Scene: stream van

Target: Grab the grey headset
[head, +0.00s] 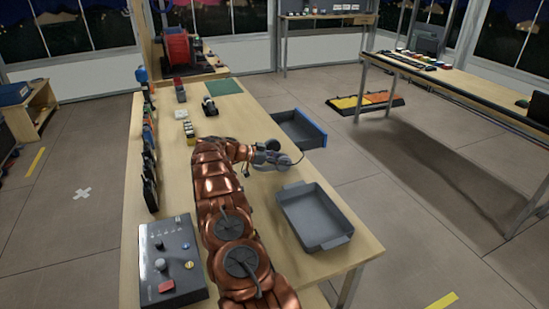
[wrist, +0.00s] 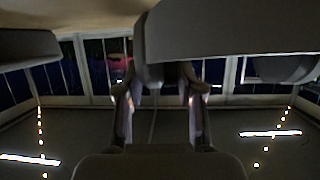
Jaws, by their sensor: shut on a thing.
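The grey headset (head: 283,161) is at my gripper (head: 262,154), at the right edge of the long wooden table, behind the grey tray. Its rounded parts show just beyond the end of my copper-coloured arm. In the wrist view, my two fingers (wrist: 160,95) stand on either side of a large grey shape, the headset (wrist: 230,35), which fills the top very close to the camera. My gripper is shut on the headset. The exact contact is dark and partly hidden. I cannot tell whether the headset touches the table.
An empty grey tray (head: 321,240) stands at the table's near right. A control box (head: 171,262) with a red button is at the near left. An open drawer (head: 299,130) with a blue edge juts from the right side. Small items line the left edge.

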